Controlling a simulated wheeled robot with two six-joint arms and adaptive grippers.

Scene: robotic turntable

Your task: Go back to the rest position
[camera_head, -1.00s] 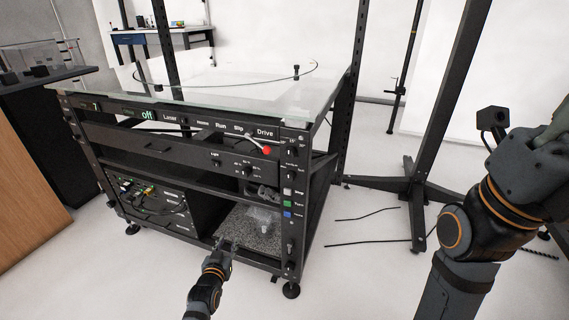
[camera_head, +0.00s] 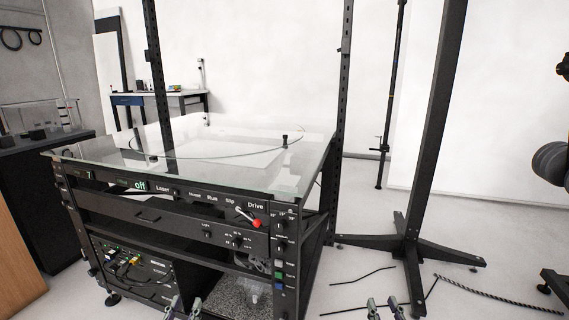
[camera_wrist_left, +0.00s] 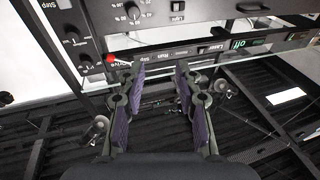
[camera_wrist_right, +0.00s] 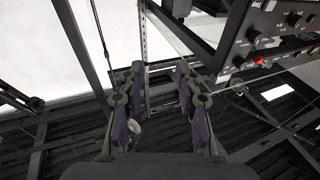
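My left gripper (camera_head: 182,309) shows at the bottom edge of the head view, in front of the turntable rack's lower shelf. In the left wrist view (camera_wrist_left: 155,100) its two fingers stand apart with nothing between them. My right gripper (camera_head: 385,308) is at the bottom edge of the head view, to the right of the rack over the floor. In the right wrist view (camera_wrist_right: 155,100) its fingers are also apart and empty. The turntable rack (camera_head: 150,212) has a glass top, a front panel reading "off", and a red-tipped Drive lever (camera_head: 250,219).
A black stand (camera_head: 411,243) with spread feet is on the floor right of the rack. Cables (camera_head: 500,296) lie near it. A dark cabinet (camera_head: 40,180) is at the left and a table (camera_head: 160,100) at the back.

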